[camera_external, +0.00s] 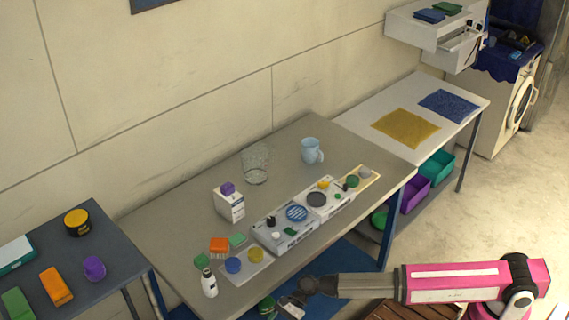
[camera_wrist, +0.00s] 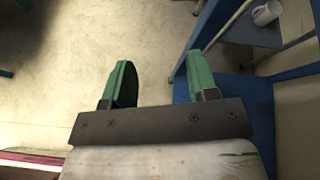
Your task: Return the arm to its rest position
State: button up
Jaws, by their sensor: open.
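My pink and white arm reaches in from the lower right in the external view. My gripper (camera_external: 280,307) is at the bottom of that view, beside the front edge of the grey table (camera_external: 180,215). In the wrist view my gripper (camera_wrist: 158,72) has its two green fingers wide apart with nothing between them. Bare floor (camera_wrist: 150,40) lies beyond the fingers, and a blue surface (camera_wrist: 255,100) is at their right.
The table holds a two-unit appliance (camera_external: 285,232), a white carton (camera_external: 229,205), a glass jar (camera_external: 255,165), a light-blue pitcher (camera_external: 311,150) and a white bottle (camera_external: 209,283). A dark side table (camera_external: 110,250) stands left. Open floor (camera_external: 470,220) lies right.

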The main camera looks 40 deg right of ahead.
jog(key=w+d+f+n+t+h, duration=0.1)
jog(key=w+d+f+n+h, duration=0.15)
jog(key=d, duration=0.75)
jog(key=w+d+f+n+h, duration=0.1)
jog(key=d+f+n+h, duration=0.2)
jog(key=d, duration=0.7)
jog(key=w+d+f+n+t+h, duration=0.15)
jog(key=d+f, duration=0.35)
jog(key=d, duration=0.5)
jog(key=s+d+f+n+h, duration=0.1)
jog(key=s+d+n, duration=0.1)
jog(key=d, duration=0.7)
jog(key=s+d+f+n+g+h, duration=0.1)
jog(key=s+d+f+n+h, duration=0.1)
jog(key=d, duration=0.7)
jog(key=s+d+f+n+g+h, duration=0.1)
jog(key=s+d+f+n+h, duration=0.1)
jog(key=d, duration=0.7)
jog(key=shift+s+d+n, duration=0.3)
jog(key=shift+d+n, duration=0.1)
jog(key=shift+n, duration=0.4)
